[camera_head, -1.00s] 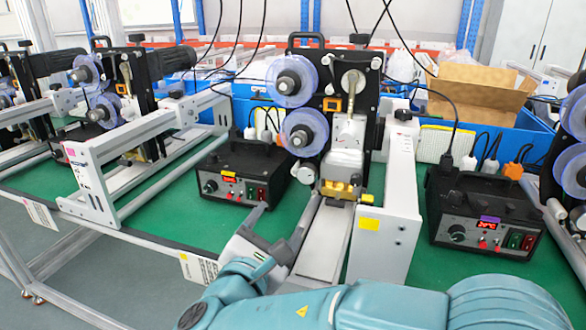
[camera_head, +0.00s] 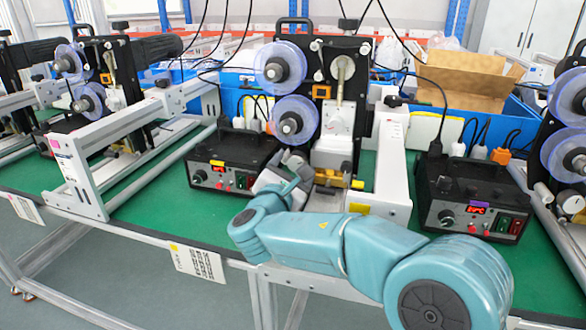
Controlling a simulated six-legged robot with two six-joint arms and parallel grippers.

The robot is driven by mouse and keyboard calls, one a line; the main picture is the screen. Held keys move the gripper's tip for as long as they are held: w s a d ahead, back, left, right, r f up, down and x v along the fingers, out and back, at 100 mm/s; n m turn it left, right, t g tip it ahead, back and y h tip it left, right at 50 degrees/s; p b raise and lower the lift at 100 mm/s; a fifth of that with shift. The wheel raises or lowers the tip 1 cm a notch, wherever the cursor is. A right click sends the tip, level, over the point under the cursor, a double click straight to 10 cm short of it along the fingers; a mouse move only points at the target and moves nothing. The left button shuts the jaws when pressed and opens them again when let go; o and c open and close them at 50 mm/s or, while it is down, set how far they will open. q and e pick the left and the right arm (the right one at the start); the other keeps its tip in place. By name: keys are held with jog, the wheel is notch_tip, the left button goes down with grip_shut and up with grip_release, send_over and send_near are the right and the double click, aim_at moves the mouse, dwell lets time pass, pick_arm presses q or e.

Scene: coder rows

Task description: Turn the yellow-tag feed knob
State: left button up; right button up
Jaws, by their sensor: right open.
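The black control box (camera_head: 232,160) left of centre carries a yellow tag (camera_head: 217,163) above its red display. Its dark round feed knob (camera_head: 200,176) sits at the left end of the front panel and is unobstructed. My right gripper (camera_head: 284,172) is open, to the right of this box and in front of the middle machine. It is apart from the knob, and its fingers are partly hidden by my teal wrist and hard to tell from the grey machine parts. My left gripper is not in view.
A second control box (camera_head: 472,200) with a purple tag (camera_head: 490,219) and its own knob (camera_head: 446,217) stands at the right. The middle machine with blue reels (camera_head: 280,68) rises behind my gripper. A grey frame (camera_head: 85,185) stands left. Green mat (camera_head: 150,210) is clear before the left box.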

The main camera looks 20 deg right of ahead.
jog(key=shift+w+d, duration=0.1)
jog(key=shift+w, duration=0.05)
jog(key=c, duration=1)
jog(key=shift+f+m+b, duration=0.2)
jog(key=shift+m+b, duration=0.3)
jog(key=shift+b, duration=0.5)
jog(key=shift+c, duration=0.2)
jog(key=m+b, duration=0.6)
jog(key=b, duration=0.2)
jog(key=shift+m+b, duration=0.3)
jog(key=shift+m, duration=0.1)
jog(key=m+b, duration=0.3)
jog(key=shift+r, duration=0.1)
pick_arm(q)
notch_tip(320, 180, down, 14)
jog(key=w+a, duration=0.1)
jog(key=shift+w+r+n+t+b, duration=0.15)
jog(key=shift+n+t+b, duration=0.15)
jog(key=shift+b, duration=0.05)
pick_arm(e)
jog(key=shift+r+m, duration=0.1)
jog(key=shift+m, duration=0.5)
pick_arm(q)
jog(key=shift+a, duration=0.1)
